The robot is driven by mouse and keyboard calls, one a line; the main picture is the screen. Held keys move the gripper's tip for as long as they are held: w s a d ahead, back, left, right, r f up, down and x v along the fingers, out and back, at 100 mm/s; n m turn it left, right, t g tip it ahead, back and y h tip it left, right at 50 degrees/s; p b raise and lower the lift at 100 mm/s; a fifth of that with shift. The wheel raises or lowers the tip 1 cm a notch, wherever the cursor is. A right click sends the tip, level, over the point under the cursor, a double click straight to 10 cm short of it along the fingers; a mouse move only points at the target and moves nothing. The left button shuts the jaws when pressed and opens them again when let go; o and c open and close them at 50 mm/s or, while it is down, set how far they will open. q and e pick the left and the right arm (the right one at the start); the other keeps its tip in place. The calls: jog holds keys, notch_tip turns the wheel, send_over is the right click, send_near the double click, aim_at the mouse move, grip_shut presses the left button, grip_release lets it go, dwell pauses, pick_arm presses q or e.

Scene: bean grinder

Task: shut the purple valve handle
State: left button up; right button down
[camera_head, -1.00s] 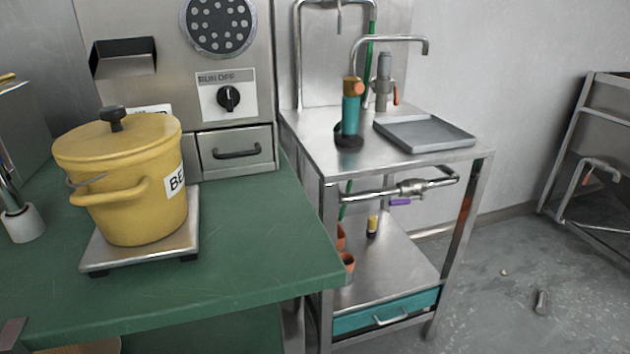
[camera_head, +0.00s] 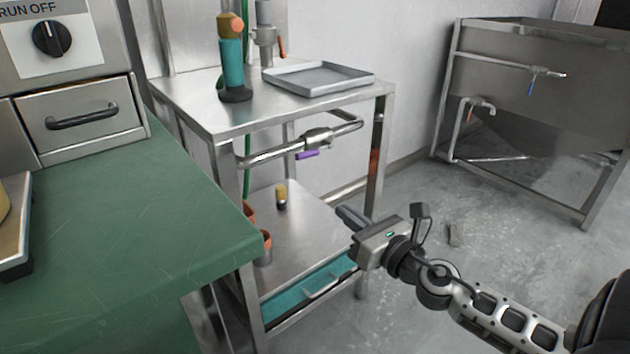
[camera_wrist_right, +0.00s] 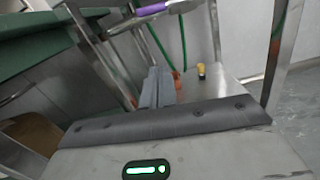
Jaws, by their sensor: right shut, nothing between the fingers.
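The purple valve handle (camera_head: 307,155) hangs just under the pipe valve (camera_head: 318,138) on the front of the steel stand in the head view. It also shows at the top of the right wrist view (camera_wrist_right: 152,9). My right gripper (camera_head: 343,213) is shut and empty. In the head view it appears below and a little right of the handle, apart from it. In the right wrist view its closed fingers (camera_wrist_right: 157,88) point toward the stand, with the handle above them. My left gripper is not in view.
A green table (camera_head: 120,225) is at left.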

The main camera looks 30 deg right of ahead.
aim_at(307, 155)
pick_arm(q)
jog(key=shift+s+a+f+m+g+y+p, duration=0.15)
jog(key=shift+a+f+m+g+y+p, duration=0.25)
jog(key=shift+p, duration=1.05)
pick_arm(e)
jog(key=w+r, duration=0.4)
jog(key=w, duration=0.6)
jog(key=shift+w+a+r, duration=0.2)
jog(key=shift+w+r, duration=0.1)
jog(key=shift+w, duration=0.05)
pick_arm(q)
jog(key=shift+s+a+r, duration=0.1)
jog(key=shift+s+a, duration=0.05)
